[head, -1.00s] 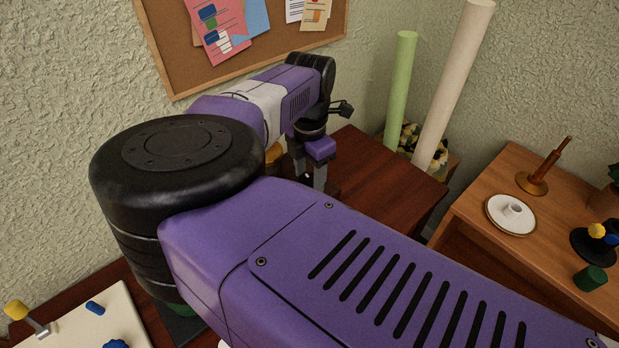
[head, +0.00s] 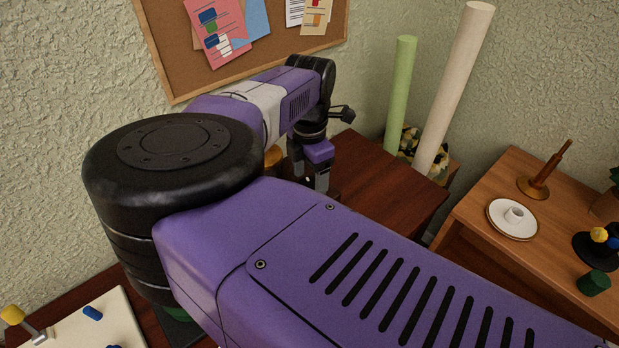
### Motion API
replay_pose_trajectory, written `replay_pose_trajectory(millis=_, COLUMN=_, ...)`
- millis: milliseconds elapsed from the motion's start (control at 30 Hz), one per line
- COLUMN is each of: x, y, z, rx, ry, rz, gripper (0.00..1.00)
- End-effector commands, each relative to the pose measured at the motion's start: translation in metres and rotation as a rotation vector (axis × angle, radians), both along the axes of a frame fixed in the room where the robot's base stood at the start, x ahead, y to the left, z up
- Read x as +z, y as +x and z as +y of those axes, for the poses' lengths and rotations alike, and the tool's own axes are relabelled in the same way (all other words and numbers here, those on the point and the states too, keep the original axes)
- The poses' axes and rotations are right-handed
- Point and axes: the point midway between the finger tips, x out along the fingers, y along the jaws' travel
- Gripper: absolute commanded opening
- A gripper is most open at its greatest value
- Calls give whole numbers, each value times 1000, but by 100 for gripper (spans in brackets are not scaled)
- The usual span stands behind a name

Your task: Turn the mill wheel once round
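My gripper (head: 313,180) points down over the dark wooden table (head: 385,190), beyond my large purple arm link. Its fingers are small in the head view and partly covered by the arm, so I cannot tell how far apart they are or whether anything is between them. A small rounded orange-brown piece (head: 273,157) shows just left of the gripper; most of it is hidden behind my arm, and I cannot tell what it belongs to. No mill wheel can be made out; my arm covers much of the table.
A side table on the right holds a wooden spindle (head: 546,172), a white saucer (head: 496,228), a dark green block (head: 594,283) and a black dish with coloured pieces. Green (head: 401,95) and cream tubes (head: 455,90) stand behind. A pale board (head: 75,320) lies lower left.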

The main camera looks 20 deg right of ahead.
Motion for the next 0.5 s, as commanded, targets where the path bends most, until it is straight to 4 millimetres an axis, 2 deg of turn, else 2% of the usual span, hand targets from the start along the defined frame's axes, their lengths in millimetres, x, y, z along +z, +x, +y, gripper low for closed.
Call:
replay_pose_trajectory(millis=267, x=2, y=0, z=0, rx=0, ry=0, rz=0, gripper=73)
replay_pose_trajectory(millis=367, x=11, y=1, z=0, rx=0, ry=1, rz=-2, gripper=73)
replay_pose_trajectory(millis=500, x=33, y=1, z=0, rx=0, ry=1, rz=-3, gripper=73)
